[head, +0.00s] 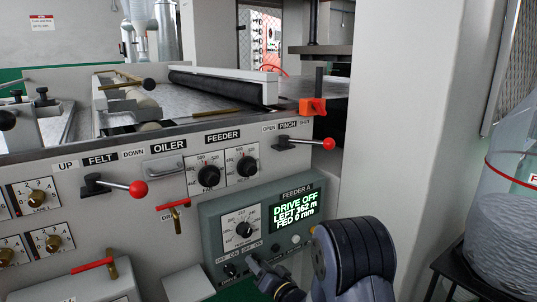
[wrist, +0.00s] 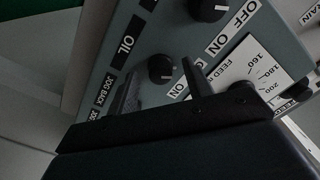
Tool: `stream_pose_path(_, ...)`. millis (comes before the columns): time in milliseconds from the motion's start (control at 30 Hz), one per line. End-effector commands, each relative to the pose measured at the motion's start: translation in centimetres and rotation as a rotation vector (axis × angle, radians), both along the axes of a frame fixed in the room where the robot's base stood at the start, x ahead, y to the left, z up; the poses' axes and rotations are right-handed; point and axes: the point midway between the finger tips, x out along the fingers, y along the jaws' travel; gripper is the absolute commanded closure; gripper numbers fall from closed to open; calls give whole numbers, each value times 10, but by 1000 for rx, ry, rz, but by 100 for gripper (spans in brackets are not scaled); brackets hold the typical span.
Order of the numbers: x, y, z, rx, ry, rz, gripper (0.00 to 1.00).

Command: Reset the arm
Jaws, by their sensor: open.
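My gripper (head: 254,265) is low in the head view, in front of the lower part of the grey Feeder A box (head: 215,225). It is small there and partly hidden by my arm. In the wrist view my gripper (wrist: 158,80) shows two dark fingers spread apart, with nothing held between them. A small black knob (wrist: 161,68) marked ON shows in the gap between the fingers. I cannot tell whether a finger touches the panel. The box's display (head: 294,211) reads DRIVE OFF, LEFT 162 m, FED 0 mm.
Red-knobbed levers labelled FELT (head: 138,188) and PINCH (head: 328,143) stick out from the machine front. A red-handled valve (head: 174,206) stands left of the box. A pillar (head: 405,120) and a large clear bottle (head: 515,190) stand to the right.

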Motion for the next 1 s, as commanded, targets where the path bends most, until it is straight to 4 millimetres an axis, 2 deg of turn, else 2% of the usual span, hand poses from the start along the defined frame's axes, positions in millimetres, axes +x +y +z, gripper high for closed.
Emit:
stream_pose_path(33,0,0,5,31,22,0,52)
stream_pose_path(467,-3,-2,3,292,200,-1,52)
stream_pose_path(800,-57,-40,0,286,193,-2,52)
stream_pose_path(1000,-76,-52,0,284,192,0,52)
